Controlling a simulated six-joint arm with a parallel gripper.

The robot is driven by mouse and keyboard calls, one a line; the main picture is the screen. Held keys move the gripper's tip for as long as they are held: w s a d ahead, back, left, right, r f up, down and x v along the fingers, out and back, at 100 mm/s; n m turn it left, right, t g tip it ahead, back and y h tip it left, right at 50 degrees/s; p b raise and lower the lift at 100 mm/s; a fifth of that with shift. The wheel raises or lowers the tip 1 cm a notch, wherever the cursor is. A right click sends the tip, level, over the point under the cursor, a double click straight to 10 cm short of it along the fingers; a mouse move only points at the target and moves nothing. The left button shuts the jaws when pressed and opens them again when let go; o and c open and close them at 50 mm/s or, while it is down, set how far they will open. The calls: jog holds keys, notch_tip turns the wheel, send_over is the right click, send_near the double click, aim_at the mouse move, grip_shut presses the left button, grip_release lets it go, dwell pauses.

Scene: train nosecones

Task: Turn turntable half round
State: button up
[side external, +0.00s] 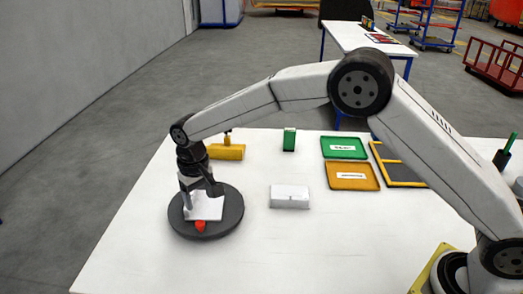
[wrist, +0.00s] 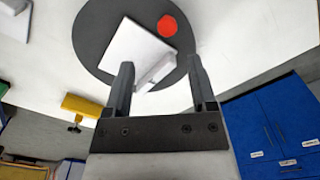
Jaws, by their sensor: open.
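The turntable is a dark grey round disc (side external: 231,222) at the left of the white table; it also shows in the wrist view (wrist: 95,42). A white square plate (side external: 206,208) lies on it, with a raised white bar along one edge, clear in the wrist view (wrist: 153,76). A red piece (side external: 200,226) sits on the disc beside the plate, and shows in the wrist view (wrist: 167,26). My gripper (side external: 205,190) is over the disc. In the wrist view my gripper (wrist: 161,66) is open, with the bar between its fingers, nearer the left one. I cannot tell whether they touch.
A yellow block (side external: 227,152) stands behind the disc, with a green block (side external: 289,139) to its right. A white block (side external: 290,197) lies right of the disc. Green (side external: 344,147) and orange (side external: 351,176) trays are farther right. The front table is clear.

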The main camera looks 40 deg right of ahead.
aim_at(200, 222)
jog(key=shift+w+a+f, duration=0.1)
jog(key=shift+w+a, duration=0.05)
jog(key=shift+a, duration=0.35)
jog(key=shift+f, duration=0.1)
jog(key=shift+f, duration=3.8)
grip_shut()
